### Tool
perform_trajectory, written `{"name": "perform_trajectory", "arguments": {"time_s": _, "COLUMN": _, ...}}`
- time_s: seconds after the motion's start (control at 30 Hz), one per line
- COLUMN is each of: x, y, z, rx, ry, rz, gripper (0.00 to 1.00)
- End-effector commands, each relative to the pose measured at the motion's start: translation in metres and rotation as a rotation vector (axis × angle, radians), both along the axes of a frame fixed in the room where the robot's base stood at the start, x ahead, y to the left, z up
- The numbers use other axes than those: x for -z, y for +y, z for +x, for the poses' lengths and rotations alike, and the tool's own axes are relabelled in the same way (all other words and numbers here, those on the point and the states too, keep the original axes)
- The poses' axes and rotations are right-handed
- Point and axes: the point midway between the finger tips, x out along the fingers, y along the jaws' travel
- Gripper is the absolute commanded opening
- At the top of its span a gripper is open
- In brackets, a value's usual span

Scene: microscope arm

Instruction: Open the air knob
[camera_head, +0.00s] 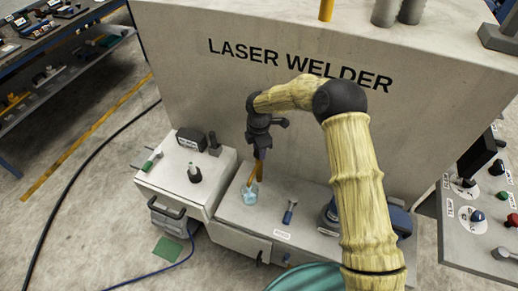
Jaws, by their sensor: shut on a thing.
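My gripper (255,178) hangs from the dark wrist, pointing down over the low grey bench in front of the laser welder. Two narrow orange-brown strips run down from it to a small light-blue, glassy piece (250,195) at the bench's left part. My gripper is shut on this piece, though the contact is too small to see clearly. I cannot tell for sure which part is the air knob. A blue-handled knob or switch (290,211) stands to the right, behind a small white label, apart from my gripper.
The laser welder's tall grey wall (200,65) stands behind. A control panel (480,230) with coloured knobs is at right. My arm covers part of the bench's right side.

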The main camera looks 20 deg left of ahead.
Motion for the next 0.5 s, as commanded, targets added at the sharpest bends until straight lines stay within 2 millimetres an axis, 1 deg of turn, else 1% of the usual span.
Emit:
{"name": "perform_trajectory", "arguments": {"time_s": 0.47, "x": -0.0015, "y": -0.0001, "z": 0.0016, "rx": -0.020, "ry": -0.004, "rz": 0.001, "gripper": 0.14}}
{"name": "perform_trajectory", "arguments": {"time_s": 0.5, "x": -0.0015, "y": -0.0001, "z": 0.0016, "rx": -0.020, "ry": -0.004, "rz": 0.001, "gripper": 0.43}}
